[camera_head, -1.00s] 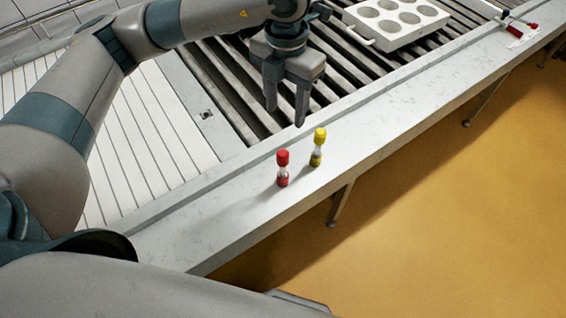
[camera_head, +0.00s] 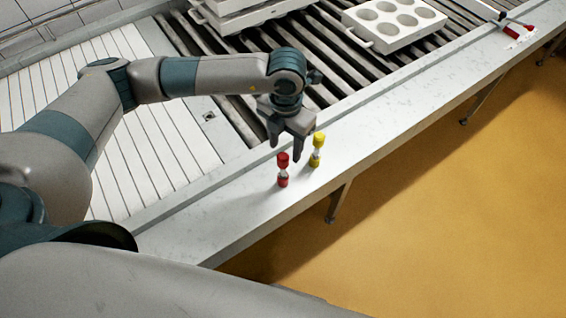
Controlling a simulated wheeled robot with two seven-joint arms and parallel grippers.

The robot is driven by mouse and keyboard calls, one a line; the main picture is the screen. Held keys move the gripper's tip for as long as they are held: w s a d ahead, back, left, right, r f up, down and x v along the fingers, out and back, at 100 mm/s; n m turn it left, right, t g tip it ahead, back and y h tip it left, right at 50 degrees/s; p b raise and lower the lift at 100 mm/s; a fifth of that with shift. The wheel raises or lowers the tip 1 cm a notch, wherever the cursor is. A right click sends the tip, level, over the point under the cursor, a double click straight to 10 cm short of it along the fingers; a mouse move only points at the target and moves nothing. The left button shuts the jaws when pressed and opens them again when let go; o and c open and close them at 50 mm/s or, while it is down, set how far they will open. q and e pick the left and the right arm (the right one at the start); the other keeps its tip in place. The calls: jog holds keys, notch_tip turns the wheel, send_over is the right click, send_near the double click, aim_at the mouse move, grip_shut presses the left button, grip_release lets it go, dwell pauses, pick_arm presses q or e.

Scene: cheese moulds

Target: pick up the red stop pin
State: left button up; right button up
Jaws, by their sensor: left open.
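The red stop pin (camera_head: 283,169) stands upright on the pale ledge beside the roller conveyor, with a red top, a narrow light middle and a red base. A yellow pin (camera_head: 317,150) of like shape stands just to its right and a little farther back. My left gripper (camera_head: 284,151) points down with its fingers apart. In the picture its fingertips are right at the red pin's top, one to each side; I cannot tell whether they touch it. My right gripper is not in view.
A white mould block with round holes (camera_head: 395,22) lies on the rollers (camera_head: 335,57). White stacked moulds (camera_head: 240,12) are at the top. A red-handled tool (camera_head: 510,30) lies far right on the ledge (camera_head: 225,215). The ledge drops to a yellow floor (camera_head: 430,190).

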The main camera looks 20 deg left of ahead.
aim_at(283, 156)
pick_arm(q)
jog(key=shift+f, duration=0.15)
jog(key=shift+s+a+f+p, duration=0.15)
jog(key=shift+a+f+p, duration=0.05)
jog(key=shift+f+p, duration=0.65)
notch_tip(283, 156, down, 3)
jog(key=shift+r+p, duration=0.2)
jog(key=shift+p, duration=0.55)
jog(key=shift+f, duration=0.4)
jog(key=shift+c, duration=0.2)
grip_shut()
jog(key=shift+r, duration=0.15)
